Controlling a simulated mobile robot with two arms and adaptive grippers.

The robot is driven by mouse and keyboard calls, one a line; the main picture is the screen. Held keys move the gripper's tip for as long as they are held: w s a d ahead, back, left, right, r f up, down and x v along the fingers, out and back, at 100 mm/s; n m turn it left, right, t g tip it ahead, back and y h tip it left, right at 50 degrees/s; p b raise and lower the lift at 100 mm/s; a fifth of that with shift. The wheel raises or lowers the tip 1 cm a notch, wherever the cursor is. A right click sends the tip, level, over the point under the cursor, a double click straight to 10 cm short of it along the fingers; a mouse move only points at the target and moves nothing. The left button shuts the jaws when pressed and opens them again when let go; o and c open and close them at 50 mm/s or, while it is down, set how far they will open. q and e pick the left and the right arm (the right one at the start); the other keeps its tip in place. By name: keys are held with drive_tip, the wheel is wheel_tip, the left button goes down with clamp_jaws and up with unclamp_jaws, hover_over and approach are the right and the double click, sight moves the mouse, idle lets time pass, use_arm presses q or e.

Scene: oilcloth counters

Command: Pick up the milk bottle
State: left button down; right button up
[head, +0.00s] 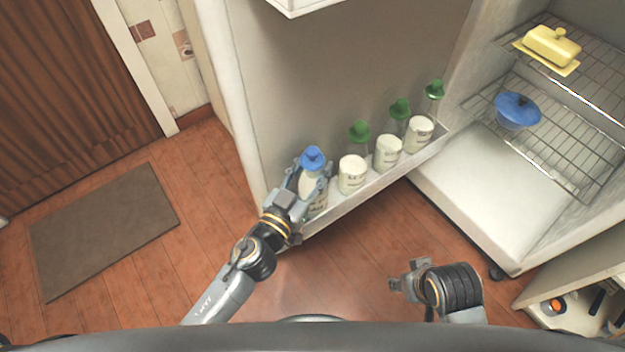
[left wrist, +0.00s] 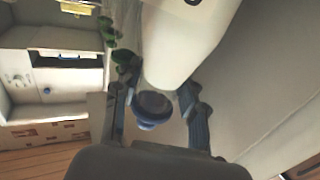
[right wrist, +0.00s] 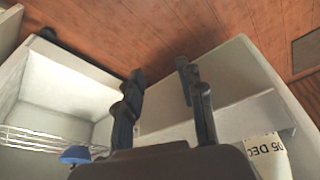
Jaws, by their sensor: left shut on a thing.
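The milk bottle (head: 310,184) is white with a blue cap and stands at the near left end of the fridge door shelf (head: 375,188). My left gripper (head: 312,180) is shut on it, with one finger on each side of its upper part. In the left wrist view the bottle's pale body (left wrist: 178,45) and blue cap (left wrist: 153,108) show between the fingers. I cannot tell if its base touches the shelf. My right gripper (head: 400,280) is open and empty, low in front of the fridge; its fingers (right wrist: 160,75) stand apart in the right wrist view.
Several green-capped bottles (head: 352,172) stand in a row right of the milk bottle, close beside it. The open fridge has wire racks with a yellow butter dish (head: 552,45) and a blue bowl (head: 516,110). A drawer (head: 575,310) is at lower right.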

use_arm(q)
drive_tip(key=shift+r, duration=0.25)
